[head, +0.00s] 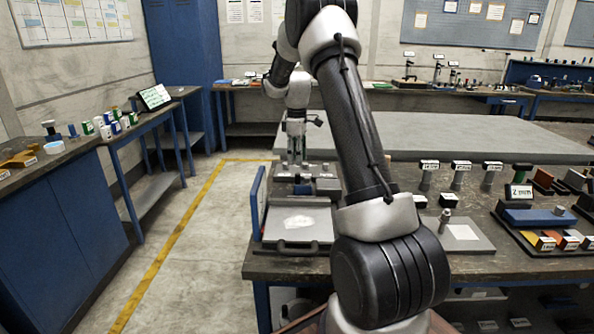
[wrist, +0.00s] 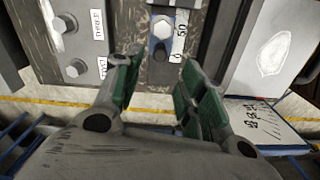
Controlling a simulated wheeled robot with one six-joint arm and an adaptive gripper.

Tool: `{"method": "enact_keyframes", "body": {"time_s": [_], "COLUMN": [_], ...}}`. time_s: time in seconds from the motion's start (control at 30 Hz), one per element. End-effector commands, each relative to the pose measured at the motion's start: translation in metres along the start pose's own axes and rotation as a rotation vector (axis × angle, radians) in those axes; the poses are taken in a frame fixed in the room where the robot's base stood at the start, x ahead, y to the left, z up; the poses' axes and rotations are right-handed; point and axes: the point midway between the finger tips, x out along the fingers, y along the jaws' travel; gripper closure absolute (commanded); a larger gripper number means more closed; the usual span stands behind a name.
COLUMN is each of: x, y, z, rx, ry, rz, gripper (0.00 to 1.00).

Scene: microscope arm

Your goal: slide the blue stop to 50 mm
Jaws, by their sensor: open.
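In the wrist view, the blue stop (wrist: 156,45) appears as a small blue-grey piece with a bright bolt head on it, on a dark grey fixture. Printed marks that look like "50" and "0" stand just right of it. My gripper (wrist: 158,75) is open, with green-padded fingers on either side below the stop; I see nothing held between them. Whether a finger touches the stop cannot be told. In the head view, my gripper (head: 294,158) points down over the fixture (head: 318,187) at the bench's left end.
Two bolts (wrist: 70,45) with white labels stand left of the fingers in the wrist view. A grey tray with a white patch (head: 298,226) lies in front of the fixture, beside an upright blue panel (head: 258,200). Several small parts fill the bench's right side.

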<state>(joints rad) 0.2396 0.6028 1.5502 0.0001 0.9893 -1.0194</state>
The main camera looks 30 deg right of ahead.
Motion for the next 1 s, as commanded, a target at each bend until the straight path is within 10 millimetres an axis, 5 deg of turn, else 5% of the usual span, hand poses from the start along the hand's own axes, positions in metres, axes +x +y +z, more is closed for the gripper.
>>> {"method": "enact_keyframes", "body": {"time_s": [0.2, 0.53, 0.67, 0.8, 1.0], "x": [-0.032, -0.037, -0.038, -0.043, -0.09], "y": [0.0, 0.0, -0.003, -0.033, -0.128], "z": [0.0, 0.0, 0.002, 0.014, 0.051], "rx": [0.0, 0.0, 0.023, 0.203, 0.528], "ry": [0.0, 0.0, -0.002, -0.013, 0.001], "rz": [0.0, -0.001, -0.003, -0.017, 0.0], "gripper": [0.59, 0.59, 0.79, 1.0, 1.0]}}
